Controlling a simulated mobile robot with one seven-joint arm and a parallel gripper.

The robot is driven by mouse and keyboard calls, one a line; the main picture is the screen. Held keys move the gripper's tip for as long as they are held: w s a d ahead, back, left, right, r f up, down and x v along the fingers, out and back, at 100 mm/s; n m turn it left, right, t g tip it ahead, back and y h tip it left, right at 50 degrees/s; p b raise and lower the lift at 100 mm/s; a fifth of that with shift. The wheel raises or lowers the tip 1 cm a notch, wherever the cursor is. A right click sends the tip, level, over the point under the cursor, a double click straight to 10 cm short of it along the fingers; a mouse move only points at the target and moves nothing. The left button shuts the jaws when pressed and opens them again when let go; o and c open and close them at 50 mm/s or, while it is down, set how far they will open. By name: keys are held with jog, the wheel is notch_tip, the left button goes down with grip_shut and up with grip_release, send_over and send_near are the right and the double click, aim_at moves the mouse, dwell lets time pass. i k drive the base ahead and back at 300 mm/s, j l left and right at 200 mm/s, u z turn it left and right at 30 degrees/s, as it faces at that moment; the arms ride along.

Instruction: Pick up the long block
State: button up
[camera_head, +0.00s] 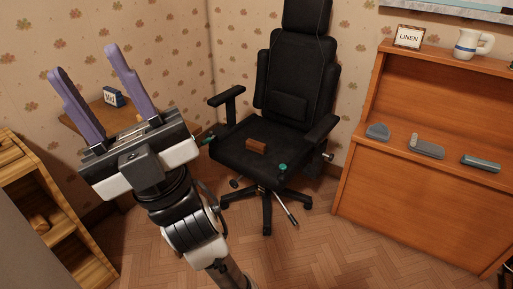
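A small brown oblong block (257,146) lies on the black seat of the office chair (240,158). On the wooden desk's ledge lies a long grey block (480,163) with rounded ends, at the far right. I cannot tell for certain which of these is the long block. My gripper (84,60) is at the upper left, its two purple fingers spread wide and pointing up. Nothing is between the fingers. It is well apart from the chair and the desk.
A grey half-round piece (377,131) and a grey stepped piece (427,147) share the ledge. A small teal piece (283,167) is on the seat. A wooden shelf (60,225) is left. Floor is open front centre.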

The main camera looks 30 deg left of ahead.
aim_at(261, 147)
jog(key=i+j, duration=1)
jog(key=i+j+z, duration=0.1)
jog(key=i+j, duration=0.95)
jog(key=j, duration=0.1)
